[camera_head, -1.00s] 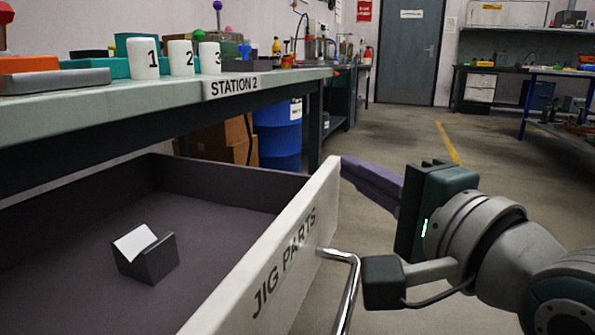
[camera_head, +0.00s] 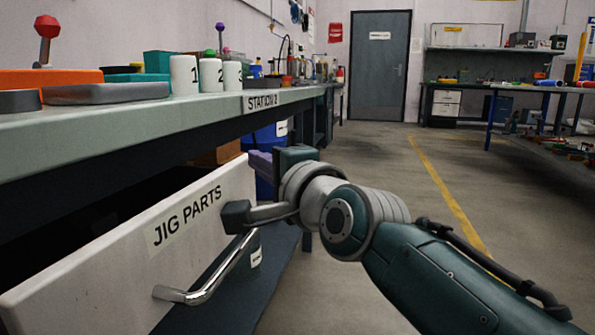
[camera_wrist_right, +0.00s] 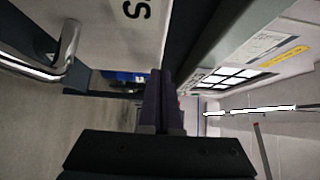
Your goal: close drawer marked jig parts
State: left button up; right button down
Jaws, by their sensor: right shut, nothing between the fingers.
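The drawer's white front (camera_head: 110,262), labelled JIG PARTS, stands below the bench top in the head view. Its metal handle (camera_head: 212,280) juts out towards the right. A dark gap shows above the front; the drawer's inside is not visible. My right gripper (camera_head: 260,162) is at the front's far end, its purple fingers partly hidden by my wrist. In the wrist view the fingers (camera_wrist_right: 166,98) are shut and empty, beside the white front (camera_wrist_right: 112,22) and away from the handle (camera_wrist_right: 62,52). Whether they touch the front, I cannot tell. My left gripper is out of view.
The Station 2 bench (camera_head: 150,118) runs above the drawer, bearing numbered white cups (camera_head: 184,76) and a grey tray (camera_head: 105,93). The floor (camera_head: 400,160) to the right is open, with a yellow line.

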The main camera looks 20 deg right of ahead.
aim_at(240, 163)
jog(key=w+a, duration=0.1)
jog(key=a, duration=0.2)
jog(key=shift+w+f+b, duration=0.1)
jog(key=shift+w+b, duration=0.2)
jog(key=shift+w, duration=0.1)
jog(key=shift+a, duration=0.15)
